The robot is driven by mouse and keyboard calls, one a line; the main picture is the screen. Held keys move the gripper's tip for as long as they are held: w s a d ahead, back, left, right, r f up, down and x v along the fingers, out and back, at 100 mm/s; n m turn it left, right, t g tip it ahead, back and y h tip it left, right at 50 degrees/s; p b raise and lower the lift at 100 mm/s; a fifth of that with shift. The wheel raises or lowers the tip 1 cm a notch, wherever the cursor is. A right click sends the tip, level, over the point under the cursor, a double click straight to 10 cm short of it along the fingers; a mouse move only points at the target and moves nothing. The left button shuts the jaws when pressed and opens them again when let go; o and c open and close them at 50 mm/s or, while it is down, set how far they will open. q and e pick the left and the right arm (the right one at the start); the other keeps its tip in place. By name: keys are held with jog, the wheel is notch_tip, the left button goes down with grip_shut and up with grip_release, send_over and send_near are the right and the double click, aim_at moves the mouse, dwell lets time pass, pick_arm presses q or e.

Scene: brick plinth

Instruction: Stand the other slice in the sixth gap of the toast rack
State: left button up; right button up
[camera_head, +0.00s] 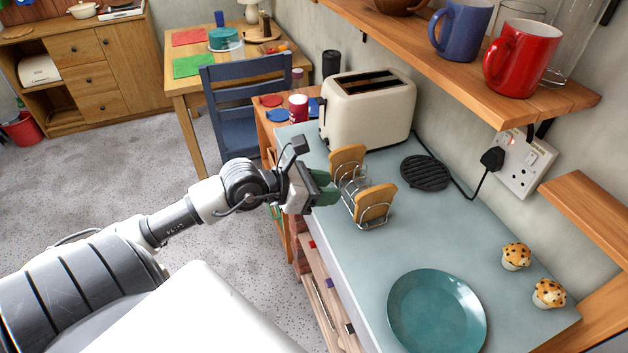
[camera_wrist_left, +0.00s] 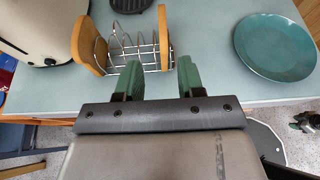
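The wire toast rack (camera_head: 352,183) stands on the counter and also shows in the left wrist view (camera_wrist_left: 124,52). One bread slice (camera_head: 347,160) stands upright at its toaster end; it also shows in the wrist view (camera_wrist_left: 87,46). Another slice (camera_head: 374,204) stands upright at the end nearer the plate, also in the wrist view (camera_wrist_left: 163,38). The wires between them hold no bread. My left gripper (camera_head: 326,188) is beside the rack, its green fingers apart and empty. In the wrist view its fingertips (camera_wrist_left: 160,76) lie either side of the plate-end slice's line. My right gripper is out of view.
A cream toaster (camera_head: 365,110) stands behind the rack, with a black round trivet (camera_head: 425,173) to the right. A teal plate (camera_head: 436,312) lies nearer, with two muffins (camera_head: 516,256) beyond. A shelf with mugs (camera_head: 522,57) overhangs the counter's back. The counter between rack and plate is clear.

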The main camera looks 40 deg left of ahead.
pick_arm(q)
jog(key=shift+v, duration=1.3)
jog(key=w+a+f+n+t+y, duration=0.1)
jog(key=a+f+n, duration=0.3)
jog(key=f+n, duration=0.45)
jog(key=a+f+n+t+y, duration=0.1)
jog(key=a+f+n, duration=0.2)
jog(key=f+n, duration=0.55)
jog(key=s+a+f+n+g+y, duration=0.15)
jog(key=s+f+n, duration=0.3)
jog(key=f, duration=0.55)
jog(key=s+f+n+g+y, duration=0.1)
jog(key=s+f+n+y, duration=0.2)
jog(key=f+n, duration=0.5)
jog(key=s+d+f+n+g+y, duration=0.1)
jog(key=s+d+f+n+g, duration=0.15)
jog(key=s+f, duration=0.5)
jog(key=s+d+f+n+g+y, duration=0.1)
jog(key=s+d+f+n+g, duration=0.2)
jog(key=s+f, duration=0.45)
jog(key=s+d+f+n+g, duration=0.2)
jog(key=s+d+f, duration=0.2)
jog(key=s+d, duration=0.1)
jog(key=s+d+f+n+g+h, duration=0.1)
jog(key=s+d+f, duration=0.3)
jog(key=s, duration=0.4)
jog(key=shift+d+n+g, duration=0.7)
jog(key=shift+n, duration=0.2)
jog(key=shift+h, duration=0.25)
